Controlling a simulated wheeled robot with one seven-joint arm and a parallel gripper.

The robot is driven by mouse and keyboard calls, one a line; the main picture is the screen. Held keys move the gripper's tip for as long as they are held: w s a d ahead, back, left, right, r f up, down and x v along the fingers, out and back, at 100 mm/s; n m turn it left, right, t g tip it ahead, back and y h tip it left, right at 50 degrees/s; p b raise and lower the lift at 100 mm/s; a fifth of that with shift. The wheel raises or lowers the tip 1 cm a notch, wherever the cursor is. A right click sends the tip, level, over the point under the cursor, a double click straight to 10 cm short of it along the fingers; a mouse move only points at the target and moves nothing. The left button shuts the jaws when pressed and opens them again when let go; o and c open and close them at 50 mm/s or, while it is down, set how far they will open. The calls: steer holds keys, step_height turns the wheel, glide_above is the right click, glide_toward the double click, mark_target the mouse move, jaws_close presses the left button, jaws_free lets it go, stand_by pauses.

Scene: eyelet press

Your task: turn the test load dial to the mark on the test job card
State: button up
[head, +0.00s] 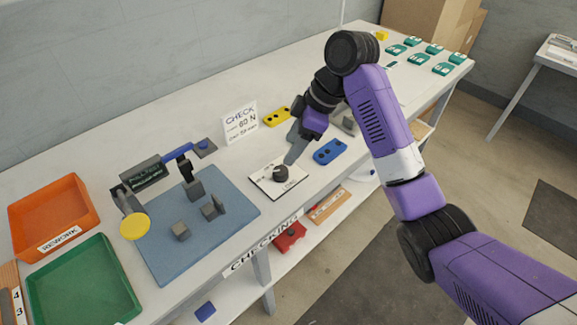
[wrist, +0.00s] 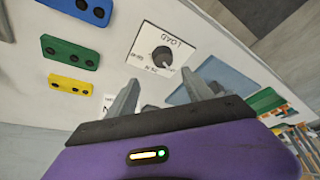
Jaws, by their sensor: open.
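The load dial is a dark round knob (head: 281,173) on a white plate (head: 265,184) lying on the bench, and the knob also shows in the wrist view (wrist: 162,57). The plate carries the word LOAD and small marks that are hard to read. The job card (head: 240,122) stands behind it and reads CHECK and 60 N, with smaller print unclear. My gripper (head: 291,157) is open and empty. In the head view its fingers are close to the knob; in the wrist view the fingers (wrist: 165,90) are apart, with the knob beyond them and clear of both.
A blue block with holes (head: 329,152) lies right of the plate, and a yellow one (head: 277,117) lies behind. A blue mat (head: 165,248) with a grey test fixture is on the left. Orange (head: 85,195) and green (head: 125,290) trays stand further left.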

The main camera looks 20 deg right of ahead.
mark_target(281, 170)
steer(key=b+x, duration=0.1)
steer(key=x, duration=0.2)
steer(key=s+b+x, duration=0.1)
steer(key=x, duration=0.1)
steer(key=shift+f+b, duration=0.3)
steer(key=shift+f, duration=0.2)
steer(key=shift+x, duration=1.05)
jaws_close()
